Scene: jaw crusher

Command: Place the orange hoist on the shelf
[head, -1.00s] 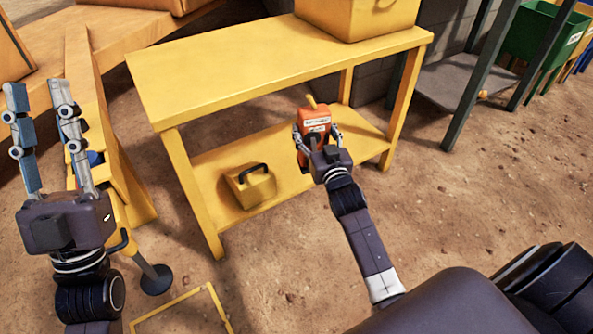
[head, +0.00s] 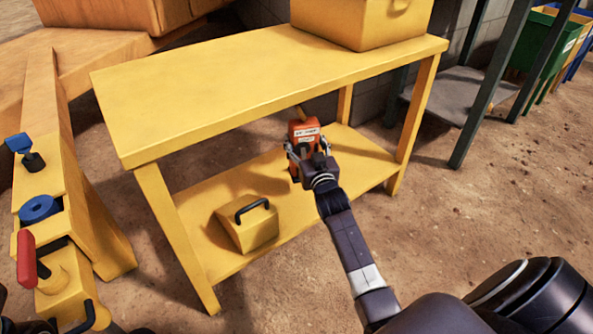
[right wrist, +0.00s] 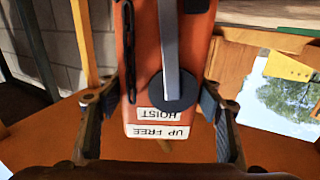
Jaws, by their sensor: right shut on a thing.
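The orange hoist (head: 303,131) is between the fingers of my right gripper (head: 307,150), which is shut on it. It appears upright over the lower shelf (head: 350,168) of the yellow table, below the tabletop. I cannot tell whether its base touches the shelf. In the right wrist view the hoist (right wrist: 148,85) shows a grey lever, a dark chain and white labels reading "HOIST" and "UP FREE", upside down; a finger stands on each side. My left gripper is out of view.
A yellow box with a black handle (head: 246,230) sits on the lower shelf, left of the hoist. The tabletop (head: 220,85) above is mostly bare, with a yellow case (head: 355,22) at its far right. Table legs (head: 178,240) stand at the corners. A dark-framed rack (head: 455,95) stands right.

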